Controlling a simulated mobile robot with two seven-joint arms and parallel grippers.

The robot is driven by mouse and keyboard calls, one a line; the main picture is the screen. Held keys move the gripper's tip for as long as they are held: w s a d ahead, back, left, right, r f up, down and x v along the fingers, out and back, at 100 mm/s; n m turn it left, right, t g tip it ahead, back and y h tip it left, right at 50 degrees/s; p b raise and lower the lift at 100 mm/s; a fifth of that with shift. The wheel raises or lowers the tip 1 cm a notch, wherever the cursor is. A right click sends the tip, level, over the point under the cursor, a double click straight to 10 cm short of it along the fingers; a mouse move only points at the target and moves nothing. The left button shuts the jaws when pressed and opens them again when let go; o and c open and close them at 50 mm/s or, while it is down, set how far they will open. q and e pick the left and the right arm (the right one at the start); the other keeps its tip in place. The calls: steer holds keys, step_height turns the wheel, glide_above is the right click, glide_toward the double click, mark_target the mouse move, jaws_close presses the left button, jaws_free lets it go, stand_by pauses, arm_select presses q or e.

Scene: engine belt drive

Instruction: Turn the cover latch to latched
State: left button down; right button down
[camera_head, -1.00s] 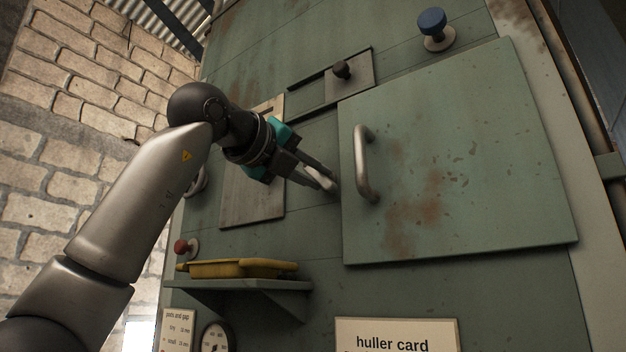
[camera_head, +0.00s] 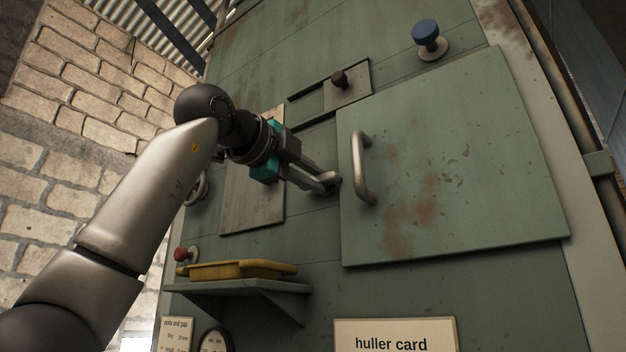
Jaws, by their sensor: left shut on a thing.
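My left gripper (camera_head: 329,182) is at the left edge of the green cover (camera_head: 465,170), just left of the cover's metal handle (camera_head: 361,168). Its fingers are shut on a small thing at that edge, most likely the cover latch. The fingers hide the latch, so I cannot tell its angle. The cover lies flat against the machine front. My right gripper is not in view.
A dark knob on a sliding plate (camera_head: 354,93) is above the gripper, and a blue knob (camera_head: 426,32) is at the upper right. Below are a shelf (camera_head: 240,287) with a yellow tray (camera_head: 240,270), a red knob (camera_head: 181,254) and a huller card (camera_head: 395,338).

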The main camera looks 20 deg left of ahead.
arm_select(q)
steer(key=shift+n, duration=0.3)
steer(key=c, duration=0.8)
jaws_free()
steer(key=b+v, duration=0.4)
steer(key=v, duration=1.1)
steer(key=shift+s+a, duration=0.1)
steer(key=shift+s, duration=0.05)
